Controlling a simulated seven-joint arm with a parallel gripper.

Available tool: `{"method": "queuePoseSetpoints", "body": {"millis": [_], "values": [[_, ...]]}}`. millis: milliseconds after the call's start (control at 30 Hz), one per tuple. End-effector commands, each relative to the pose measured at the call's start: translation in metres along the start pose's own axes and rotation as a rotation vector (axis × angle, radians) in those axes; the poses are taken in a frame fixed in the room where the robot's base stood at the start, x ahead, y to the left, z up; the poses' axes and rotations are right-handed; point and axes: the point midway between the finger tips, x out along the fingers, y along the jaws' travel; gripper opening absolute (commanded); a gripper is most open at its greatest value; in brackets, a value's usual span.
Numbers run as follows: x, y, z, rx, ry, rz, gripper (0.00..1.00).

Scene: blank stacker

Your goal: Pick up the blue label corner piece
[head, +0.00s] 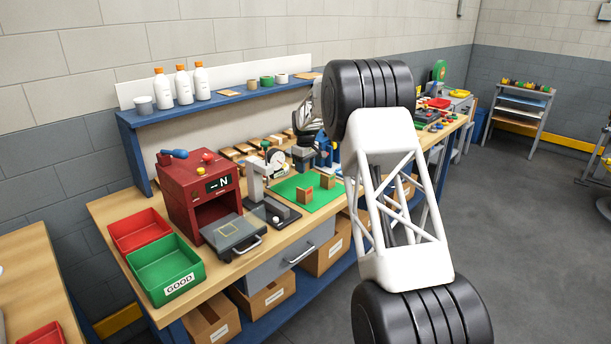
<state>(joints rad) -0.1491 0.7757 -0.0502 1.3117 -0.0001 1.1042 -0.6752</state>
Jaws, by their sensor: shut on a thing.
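Two small wooden corner pieces stand on the green mat (290,188): the nearer piece (305,195) and the farther piece (327,181). Their labels are too small to read, and I cannot pick out a blue one for sure. My gripper (303,140) is behind the mat, at the end of my arm, small and partly lost among the bench equipment. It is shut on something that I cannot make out.
A red press (198,190) with a grey plate (233,232) stands left of the mat. A red bin (138,222) and a green GOOD bin (172,292) are at the bench's left end. A blue shelf (222,97) with bottles runs behind. Several wooden blanks lie near the back.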

Motion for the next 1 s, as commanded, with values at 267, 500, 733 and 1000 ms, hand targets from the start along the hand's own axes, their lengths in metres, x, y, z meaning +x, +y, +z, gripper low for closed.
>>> {"method": "queuePoseSetpoints", "body": {"millis": [267,500,733,1000], "values": [[-0.033,0.000,0.000,0.000,0.000,0.000,0.24],[-0.040,0.000,0.000,0.000,0.000,0.000,0.24],[-0.040,0.000,0.000,0.000,0.000,0.000,0.24],[-0.041,0.000,0.000,0.000,0.000,0.000,0.24]]}}
